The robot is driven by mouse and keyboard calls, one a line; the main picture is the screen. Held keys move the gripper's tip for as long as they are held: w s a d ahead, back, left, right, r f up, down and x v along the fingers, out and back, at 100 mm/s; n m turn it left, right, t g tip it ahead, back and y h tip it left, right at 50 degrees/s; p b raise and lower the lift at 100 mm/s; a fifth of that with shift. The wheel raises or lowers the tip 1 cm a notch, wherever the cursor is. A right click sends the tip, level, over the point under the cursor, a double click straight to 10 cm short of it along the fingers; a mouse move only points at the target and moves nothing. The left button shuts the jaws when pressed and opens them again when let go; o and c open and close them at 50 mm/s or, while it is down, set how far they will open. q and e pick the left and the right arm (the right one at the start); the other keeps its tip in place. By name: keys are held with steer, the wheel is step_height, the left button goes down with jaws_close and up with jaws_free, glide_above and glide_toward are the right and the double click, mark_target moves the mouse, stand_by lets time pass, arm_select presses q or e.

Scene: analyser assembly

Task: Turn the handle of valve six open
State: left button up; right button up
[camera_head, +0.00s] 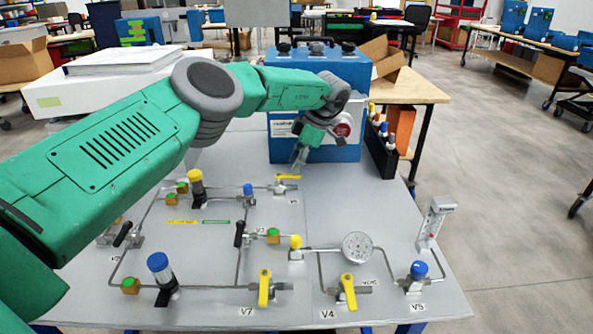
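My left arm reaches in from the left across the panel. Its gripper (300,155) points down above the back of the panel, in front of the blue box. A valve with a yellow handle (288,177) sits just below the fingertips, with a small gap between them. The handle lies roughly crosswise in the picture. The label beside this valve is too small to read, so I cannot tell from it which valve is six. The finger opening is too small to judge. My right gripper is out of view.
The grey panel (350,205) carries pipes, a round gauge (357,247), a flowmeter (436,222) and other valves. V7 (264,287) and V4 (348,291) have yellow handles. A blue box (345,75) and a black bottle rack (380,150) stand at the back.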

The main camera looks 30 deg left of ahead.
arm_select(q)
step_height(320, 180, up, 7)
stand_by(0.3)
stand_by(0.5)
